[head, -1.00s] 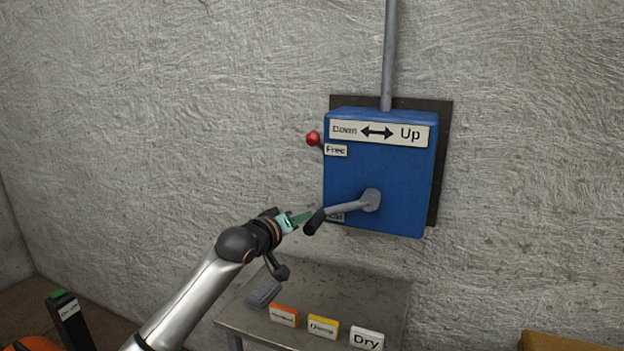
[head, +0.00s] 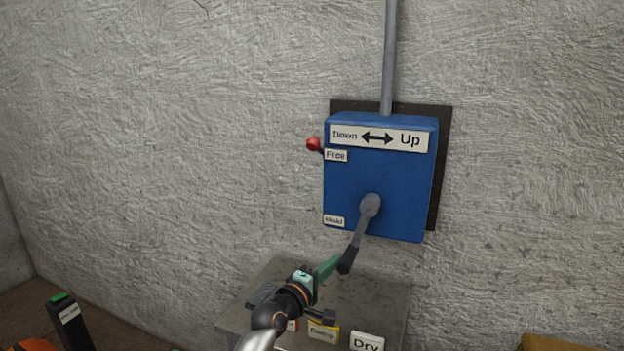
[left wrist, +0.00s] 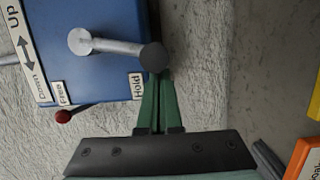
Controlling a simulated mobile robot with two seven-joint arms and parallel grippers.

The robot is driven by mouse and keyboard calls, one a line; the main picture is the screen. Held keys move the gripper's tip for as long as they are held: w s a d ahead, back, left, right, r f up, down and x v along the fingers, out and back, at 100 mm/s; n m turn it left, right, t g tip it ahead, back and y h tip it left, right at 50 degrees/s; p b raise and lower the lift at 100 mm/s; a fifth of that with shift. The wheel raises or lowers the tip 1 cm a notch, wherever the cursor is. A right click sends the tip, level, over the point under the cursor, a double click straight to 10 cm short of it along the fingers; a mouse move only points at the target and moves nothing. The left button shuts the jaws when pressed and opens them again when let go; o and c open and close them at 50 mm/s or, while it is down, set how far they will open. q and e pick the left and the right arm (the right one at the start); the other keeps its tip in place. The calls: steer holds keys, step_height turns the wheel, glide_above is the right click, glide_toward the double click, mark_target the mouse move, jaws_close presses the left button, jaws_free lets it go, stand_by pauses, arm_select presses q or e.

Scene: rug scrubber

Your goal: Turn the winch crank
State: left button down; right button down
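The winch is a blue box (head: 378,180) on the wall, with a grey crank (head: 362,222) that ends in a black handle (head: 348,259). The crank hangs down and slightly left in the head view. My left gripper (head: 333,266) is at the left side of the handle, its green fingers close together. In the left wrist view, the fingertips (left wrist: 160,80) meet the edge of the dark handle end (left wrist: 153,57), not around it; the very tips are partly hidden. A red-knobbed lever (head: 313,144) is beside the "Free" label. My right gripper is not in view.
A grey metal table (head: 385,295) stands below the winch with orange, yellow and white "Dry" (head: 367,341) labelled blocks. A grey pole (head: 389,50) rises from the box. A dark post with a green top (head: 66,318) stands at lower left.

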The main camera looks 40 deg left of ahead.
arm_select(q)
steer(key=shift+w+d+f+n, duration=0.2)
steer(key=shift+d+n, duration=0.25)
steer(key=shift+d, duration=0.15)
steer(key=shift+w+d+f+n, duration=0.1)
steer(key=shift+d+f+n, duration=0.1)
steer(key=shift+d+n, duration=0.35)
steer(key=shift+d, duration=0.1)
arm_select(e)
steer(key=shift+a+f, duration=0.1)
